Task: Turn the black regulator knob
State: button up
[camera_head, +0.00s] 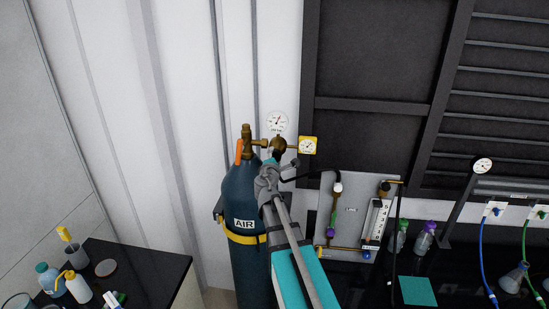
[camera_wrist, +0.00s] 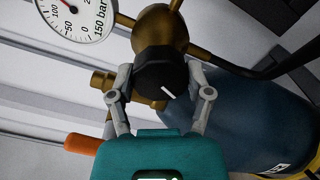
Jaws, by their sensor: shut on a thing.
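The black regulator knob (camera_wrist: 164,76) is round and dark with a white mark on its face, seen in the wrist view. It sits on the front of the brass regulator body (camera_wrist: 160,32). My gripper (camera_wrist: 160,84) has a finger on each side of the knob and is shut on it. In the head view my gripper (camera_head: 274,172) reaches the regulator from below, and the arm hides the knob. The brass regulator (camera_head: 279,146) is on top of the blue AIR cylinder (camera_head: 240,200), which also shows in the wrist view (camera_wrist: 245,110).
A flowmeter panel (camera_head: 350,215) stands at right. A black bench with bottles (camera_head: 135,270) is at lower left.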

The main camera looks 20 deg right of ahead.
jog(key=shift+m, duration=0.7)
jog(key=o, duration=1.1)
jog(key=shift+o, duration=0.2)
jog(key=shift+s, duration=0.1)
jog(key=v, duration=1.1)
jog(key=shift+s+a, duration=0.25)
jog(key=shift+a, duration=0.05)
jog(key=shift+f, duration=0.1)
